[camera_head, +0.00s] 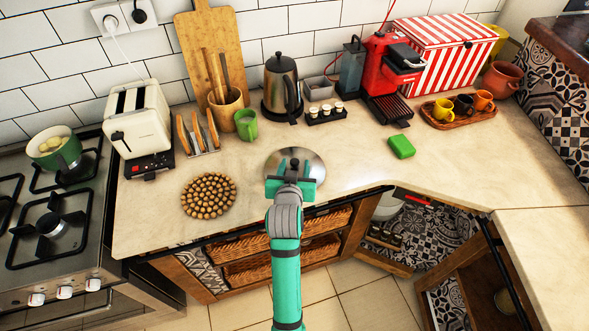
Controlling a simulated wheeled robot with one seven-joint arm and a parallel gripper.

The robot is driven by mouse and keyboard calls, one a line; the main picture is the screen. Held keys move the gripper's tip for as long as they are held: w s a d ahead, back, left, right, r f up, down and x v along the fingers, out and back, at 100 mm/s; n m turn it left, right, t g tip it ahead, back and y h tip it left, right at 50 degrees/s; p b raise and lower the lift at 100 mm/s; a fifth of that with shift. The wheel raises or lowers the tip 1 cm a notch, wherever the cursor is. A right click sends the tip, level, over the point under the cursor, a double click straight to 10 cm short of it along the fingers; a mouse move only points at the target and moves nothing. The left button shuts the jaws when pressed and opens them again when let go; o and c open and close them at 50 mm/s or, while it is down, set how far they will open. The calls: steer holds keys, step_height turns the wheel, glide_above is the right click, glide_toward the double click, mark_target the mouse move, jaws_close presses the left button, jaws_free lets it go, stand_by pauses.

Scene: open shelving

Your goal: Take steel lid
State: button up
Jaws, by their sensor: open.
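The steel lid (311,165) is a round, shiny disc lying on the beige countertop near its front edge, in the middle of the view. My gripper (291,177) is over the near part of the lid and hides that part from view. The gripper is open. A dark piece stands up at the lid's middle, but I cannot tell whether it is the lid's knob or part of my gripper. I cannot tell whether the gripper touches the lid.
A round wooden trivet (209,195) lies left of the lid. A kettle (281,86) stands behind it, with a green mug (246,125) and toast rack (198,134) to the left. A green sponge (401,147) lies right. The counter around the lid is mostly clear.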

mark_target(295, 161)
steer(key=shift+x, duration=1.6)
steer(key=shift+a, duration=0.15)
jaws_close()
steer(key=shift+r, duration=0.2)
